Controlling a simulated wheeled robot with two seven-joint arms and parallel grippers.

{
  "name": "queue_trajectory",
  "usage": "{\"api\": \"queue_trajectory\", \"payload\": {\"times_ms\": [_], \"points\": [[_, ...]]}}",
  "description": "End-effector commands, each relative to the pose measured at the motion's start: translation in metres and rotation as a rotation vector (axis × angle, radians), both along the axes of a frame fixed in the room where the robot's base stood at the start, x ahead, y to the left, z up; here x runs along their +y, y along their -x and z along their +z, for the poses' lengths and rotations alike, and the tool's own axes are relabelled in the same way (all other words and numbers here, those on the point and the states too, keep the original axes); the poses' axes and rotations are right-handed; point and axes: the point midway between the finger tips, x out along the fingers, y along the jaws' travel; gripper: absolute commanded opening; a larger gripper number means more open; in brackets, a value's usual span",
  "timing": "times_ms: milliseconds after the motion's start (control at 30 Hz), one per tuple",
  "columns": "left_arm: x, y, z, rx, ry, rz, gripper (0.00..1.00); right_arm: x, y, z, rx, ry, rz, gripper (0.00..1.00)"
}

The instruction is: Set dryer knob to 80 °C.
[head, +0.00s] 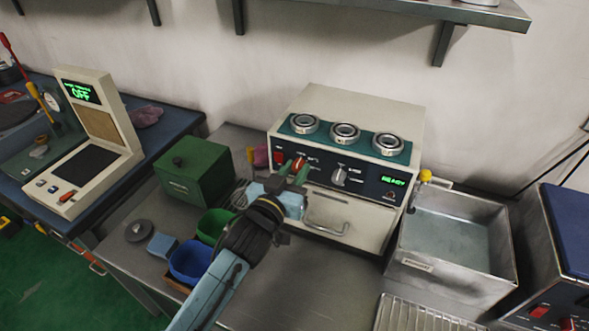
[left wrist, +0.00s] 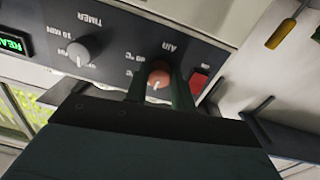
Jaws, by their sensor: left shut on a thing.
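The dryer (head: 345,125) is a cream box with a dark control panel, standing against the wall. Its red temperature knob (left wrist: 157,75) sits between the two fingers of my left gripper (left wrist: 155,88), which is shut on it. In the head view my left gripper (head: 292,177) reaches the left part of the panel, and the red knob (head: 298,163) shows at its fingertips. The dial's °C marks are partly hidden by the fingers, so the exact setting cannot be read. A grey timer knob (left wrist: 78,52) is beside it. The green display (head: 393,181) seems to read READY. My right gripper is not in view.
A red switch (head: 279,157) is just left of the red knob. Several bearing rings (head: 345,132) sit on the dryer's top. A green box (head: 190,172), a green bin (head: 214,224) and a blue bin (head: 189,262) stand left; a metal sink (head: 455,235) is right.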

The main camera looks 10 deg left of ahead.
Motion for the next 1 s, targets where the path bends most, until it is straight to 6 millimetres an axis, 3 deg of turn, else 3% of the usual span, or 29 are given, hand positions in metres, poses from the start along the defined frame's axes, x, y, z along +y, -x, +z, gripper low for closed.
{"api": "queue_trajectory", "payload": {"times_ms": [500, 1000], "points": [[0.000, 0.000, 0.003, -0.085, -0.439, 0.000, 0.02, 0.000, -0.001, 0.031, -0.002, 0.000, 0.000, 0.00], [0.000, 0.000, 0.003, -0.178, -0.906, 0.000, 0.02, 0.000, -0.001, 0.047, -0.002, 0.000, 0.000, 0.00]]}}
